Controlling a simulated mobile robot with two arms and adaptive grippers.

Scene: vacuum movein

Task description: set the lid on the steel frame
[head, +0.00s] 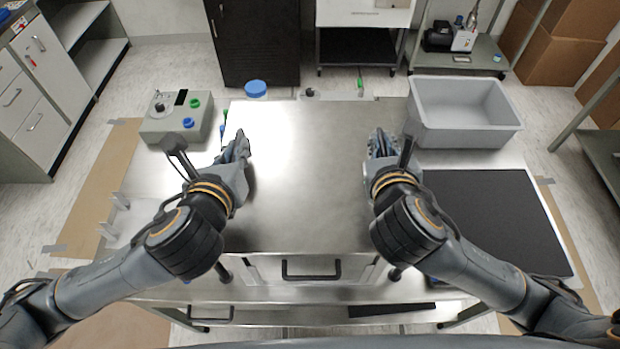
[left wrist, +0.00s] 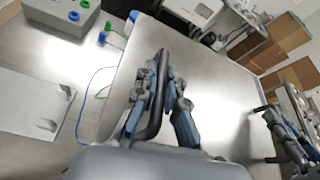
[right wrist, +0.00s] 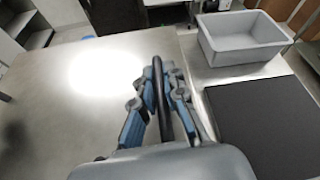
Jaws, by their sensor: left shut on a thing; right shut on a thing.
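The lid (head: 308,175) is a broad, shiny steel plate in the middle of the head view, between my two arms. My left gripper (head: 243,143) is shut on a black bar handle (left wrist: 157,95) near the lid's left side. My right gripper (head: 379,143) is shut on a matching black handle (right wrist: 160,90) near its right side. The lid looks about level, and its left edge shows in the left wrist view. The steel frame is mostly hidden beneath the lid. I cannot tell whether the lid touches it or hangs just above.
A grey control box (head: 177,118) with knobs stands at the left, with blue and green cables beside the lid. A grey bin (head: 464,112) and a black mat (head: 490,218) are at the right. A blue cap (head: 255,88) is behind the lid. A black drawer handle (head: 311,270) is in front.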

